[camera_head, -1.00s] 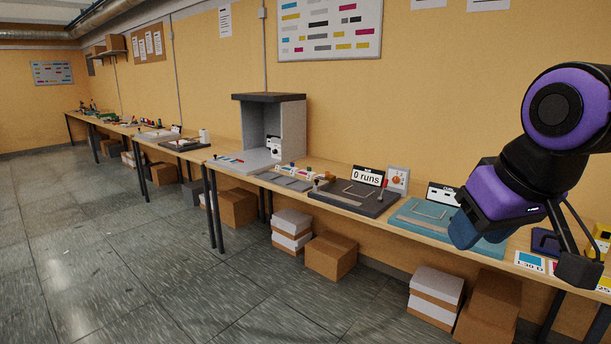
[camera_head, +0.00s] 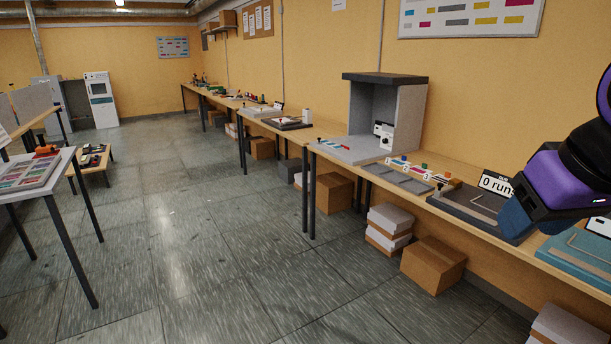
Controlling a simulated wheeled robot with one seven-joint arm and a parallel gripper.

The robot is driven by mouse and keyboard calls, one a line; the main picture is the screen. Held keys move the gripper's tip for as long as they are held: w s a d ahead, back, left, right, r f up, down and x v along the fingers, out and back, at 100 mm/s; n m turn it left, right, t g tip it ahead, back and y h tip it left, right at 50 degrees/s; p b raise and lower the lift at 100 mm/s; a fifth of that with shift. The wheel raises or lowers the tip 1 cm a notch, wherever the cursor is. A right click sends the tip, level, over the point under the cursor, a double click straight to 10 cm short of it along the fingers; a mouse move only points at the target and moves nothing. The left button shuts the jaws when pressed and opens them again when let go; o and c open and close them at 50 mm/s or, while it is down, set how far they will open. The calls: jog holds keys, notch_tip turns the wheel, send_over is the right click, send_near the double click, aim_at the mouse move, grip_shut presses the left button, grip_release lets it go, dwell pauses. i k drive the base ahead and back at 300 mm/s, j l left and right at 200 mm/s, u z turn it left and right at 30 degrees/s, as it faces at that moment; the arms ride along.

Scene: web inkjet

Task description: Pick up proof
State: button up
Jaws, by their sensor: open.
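No sheet here can be told for certain as the proof. A sheet with colour patches (camera_head: 28,174) lies on a white-topped table (camera_head: 62,163) at the left edge. A small strip with coloured marks (camera_head: 332,145) lies on the floor of the grey viewing booth (camera_head: 392,118) on the long bench. My gripper (camera_head: 545,208) is at the right edge, in front of the bench and partly cut off by the frame. It is open, with nothing seen in it, and far from both sheets.
The long wooden bench (camera_head: 291,135) runs along the right wall with trays and small items on it. Cardboard boxes (camera_head: 433,264) stand beneath it. A low table (camera_head: 92,165) and a white machine (camera_head: 99,99) are at the back left. The tiled floor (camera_head: 210,235) between is clear.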

aim_at(422, 170)
jog(key=i+u, duration=0.1)
jog(key=i, duration=1.85)
jog(key=i+j+z, duration=0.15)
jog(key=i+z, duration=0.3)
jog(key=i, duration=0.15)
jog(key=i+j+z, duration=0.45)
jog(key=i, duration=0.15)
jog(key=i+j+z, duration=0.95)
jog(key=j, duration=0.25)
jog(key=k+l, duration=0.05)
